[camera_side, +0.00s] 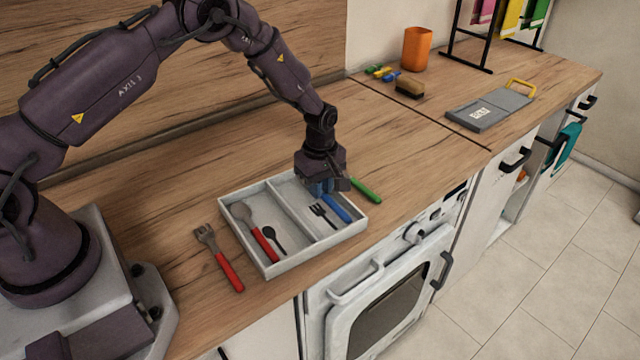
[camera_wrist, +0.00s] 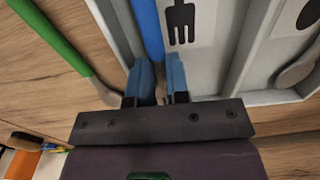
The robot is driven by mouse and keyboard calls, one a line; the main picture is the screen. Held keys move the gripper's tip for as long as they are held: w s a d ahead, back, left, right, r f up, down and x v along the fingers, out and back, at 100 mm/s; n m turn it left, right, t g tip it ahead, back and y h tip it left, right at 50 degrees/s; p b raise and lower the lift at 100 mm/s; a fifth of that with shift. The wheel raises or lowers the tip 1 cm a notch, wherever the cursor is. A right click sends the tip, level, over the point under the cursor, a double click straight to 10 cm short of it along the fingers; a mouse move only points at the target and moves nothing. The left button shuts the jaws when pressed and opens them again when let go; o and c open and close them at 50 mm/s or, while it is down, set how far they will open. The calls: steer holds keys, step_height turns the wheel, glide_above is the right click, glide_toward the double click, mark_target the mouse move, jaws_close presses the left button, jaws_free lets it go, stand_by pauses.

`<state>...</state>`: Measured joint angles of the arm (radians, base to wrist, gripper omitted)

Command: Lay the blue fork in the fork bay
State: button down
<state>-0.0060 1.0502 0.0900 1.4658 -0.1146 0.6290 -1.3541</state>
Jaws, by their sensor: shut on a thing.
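The grey cutlery tray (camera_side: 297,262) has two bays. The right one is the fork bay (camera_side: 325,232), marked with a black fork picture, which also shows in the wrist view (camera_wrist: 181,20). My gripper (camera_side: 320,188) is low over the back of this bay, its blue fingers shut on the blue fork. The fork's blue handle (camera_side: 337,208) runs forward inside the bay outline, along its right side; it also shows in the wrist view (camera_wrist: 148,28). The fork's head is hidden by my gripper. I cannot tell whether the fork touches the bay floor.
A red-handled spoon (camera_side: 263,247) lies in the left bay beside a spoon picture. A red-handled fork (camera_side: 229,272) lies left of the tray, and a green-handled utensil (camera_side: 365,190) right of it. A brush (camera_side: 409,88), orange cup (camera_side: 417,48) and grey board (camera_side: 487,108) stand farther back.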

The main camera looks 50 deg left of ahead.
steer(key=shift+f, duration=0.55)
steer(key=c, duration=1)
jaws_free()
step_height(320, 180, up, 13)
steer(key=shift+d, duration=0.1)
steer(key=s+d+r+m+t, duration=0.1)
steer(key=s+r+m+t, duration=0.1)
steer(key=s+r+m, duration=0.3)
steer(key=s+d+r+m+t, duration=0.1)
steer(key=s+r+m, duration=0.5)
steer(key=s+r, duration=0.3)
steer(key=s+d+r+m+t, duration=0.1)
steer(key=s+r+m, duration=0.5)
steer(key=s, duration=0.7)
steer(key=shift+s+d+r+t, duration=0.1)
steer(key=shift+s+r+t, duration=0.15)
steer(key=shift+r+t, duration=0.5)
